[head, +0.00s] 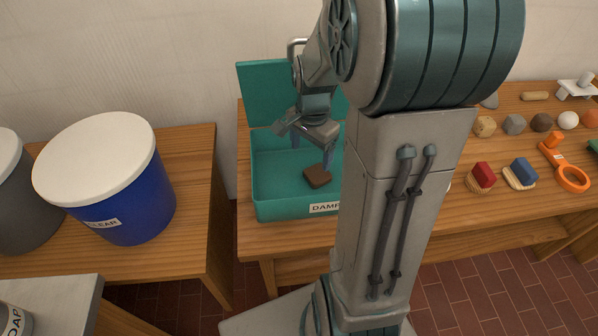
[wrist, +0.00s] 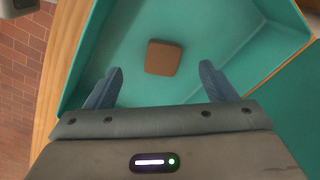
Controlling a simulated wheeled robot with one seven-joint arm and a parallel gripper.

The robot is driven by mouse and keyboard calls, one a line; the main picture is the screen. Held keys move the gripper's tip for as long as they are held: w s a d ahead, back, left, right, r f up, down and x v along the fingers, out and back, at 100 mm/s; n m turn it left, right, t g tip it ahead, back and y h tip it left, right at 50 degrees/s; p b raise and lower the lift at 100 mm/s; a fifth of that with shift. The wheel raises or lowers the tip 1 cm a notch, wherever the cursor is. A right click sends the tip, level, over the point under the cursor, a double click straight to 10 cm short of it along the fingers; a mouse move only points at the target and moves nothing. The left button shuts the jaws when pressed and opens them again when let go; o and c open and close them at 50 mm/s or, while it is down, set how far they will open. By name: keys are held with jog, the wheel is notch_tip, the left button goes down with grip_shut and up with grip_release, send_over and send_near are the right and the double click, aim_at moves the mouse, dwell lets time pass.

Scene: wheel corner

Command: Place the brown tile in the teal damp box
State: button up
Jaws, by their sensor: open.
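The brown tile (head: 317,177) lies flat on the floor of the teal damp box (head: 278,212), whose lid stands open at the back. The wrist view also shows the tile (wrist: 163,57) inside the box, apart from the box walls. My gripper (head: 311,158) is open above the tile, inside the box's outline. In the wrist view my two blue fingertips (wrist: 160,72) are spread wide, one to either side below the tile, touching nothing that I can see. My arm hides the right part of the box in the head view.
A blue bucket (head: 140,205) with a white lid stands on another table at left, beyond a gap.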

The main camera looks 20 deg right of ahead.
jog(key=s+a+r+n+t, duration=0.1)
jog(key=s+a+r+n, duration=0.6)
jog(key=s+a+n, duration=0.2)
jog(key=s+n, duration=0.2)
jog(key=n, duration=0.2)
jog(key=shift+s+a+t, duration=0.3)
jog(key=shift+s, duration=0.1)
